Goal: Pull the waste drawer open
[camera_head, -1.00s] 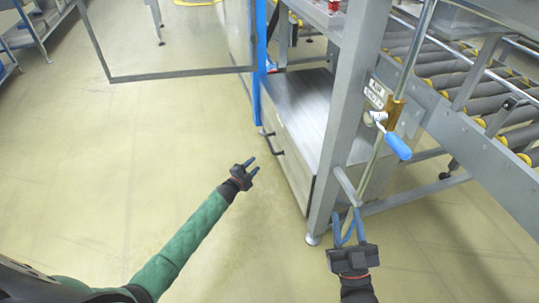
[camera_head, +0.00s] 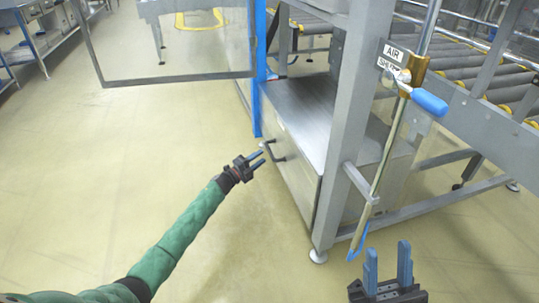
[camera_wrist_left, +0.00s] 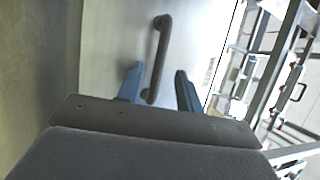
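The waste drawer (camera_head: 296,165) is the grey metal box front low under the machine frame. Its dark bar handle (camera_head: 271,150) is on the side facing my left arm. My left gripper (camera_head: 258,160) is open right by the handle. In the left wrist view the handle (camera_wrist_left: 160,55) runs between the two blue fingertips of my left gripper (camera_wrist_left: 157,85), nearer the left finger; I cannot tell whether they touch. My right gripper (camera_head: 388,265) is open and empty, in front of the machine at the lower right.
A grey upright post (camera_head: 345,130) stands at the drawer's right. A valve with a blue lever (camera_head: 429,101) and an AIR sign is on the right, beside a roller conveyor (camera_head: 480,75). A framed clear panel (camera_head: 165,45) hangs at upper left. The floor at left is free.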

